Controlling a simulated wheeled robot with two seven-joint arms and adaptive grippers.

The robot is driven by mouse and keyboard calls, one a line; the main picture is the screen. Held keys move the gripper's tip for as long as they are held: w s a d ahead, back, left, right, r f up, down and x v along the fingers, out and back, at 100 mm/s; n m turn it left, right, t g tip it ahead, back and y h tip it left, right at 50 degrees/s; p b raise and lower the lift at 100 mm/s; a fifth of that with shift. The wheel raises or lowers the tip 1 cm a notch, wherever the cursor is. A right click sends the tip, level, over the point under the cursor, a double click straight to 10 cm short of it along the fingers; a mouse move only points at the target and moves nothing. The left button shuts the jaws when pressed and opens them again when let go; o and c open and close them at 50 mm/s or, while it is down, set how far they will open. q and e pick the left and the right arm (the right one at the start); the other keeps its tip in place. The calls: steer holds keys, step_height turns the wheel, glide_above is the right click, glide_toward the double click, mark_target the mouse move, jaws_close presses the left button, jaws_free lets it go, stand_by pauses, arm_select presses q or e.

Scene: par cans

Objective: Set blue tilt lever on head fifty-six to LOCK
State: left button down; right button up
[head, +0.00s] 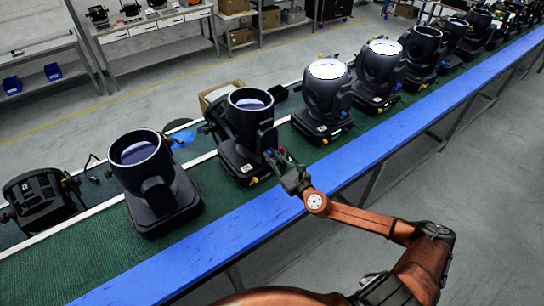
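My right gripper (280,163) reaches in over the blue rail to the lower right side of a black moving-head light (249,115). Its fingertips are at or very near the yoke, just above the base; I cannot tell whether they touch. The fingers are small and dark here, so I cannot tell whether they are open or shut. This light stands upright with its lens tipped up. A tilt lever on it cannot be made out, and no head number is readable. My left gripper is not in view.
Another black head (140,162) stands to the left, and a row including a bright-lensed head (326,86) runs to the upper right on the green conveyor (70,247). A blue rail (205,252) edges the conveyor in front. A dark fixture (42,198) lies far left.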

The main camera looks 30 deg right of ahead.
jaws_close()
steer(key=shift+d+m, duration=0.1)
steer(key=shift+m, duration=0.2)
steer(key=shift+w+d+m+b, duration=0.1)
steer(key=shift+d+m+b, duration=0.25)
steer(key=shift+m, duration=1.5)
steer(key=shift+s+d+m+b, duration=0.15)
steer(key=shift+d+m, duration=0.45)
steer(key=shift+m, duration=1.3)
steer(key=shift+w+d+m+b, duration=0.2)
steer(key=shift+d+m, duration=0.25)
steer(key=shift+m, duration=1.4)
steer(key=o, duration=0.5)
jaws_free()
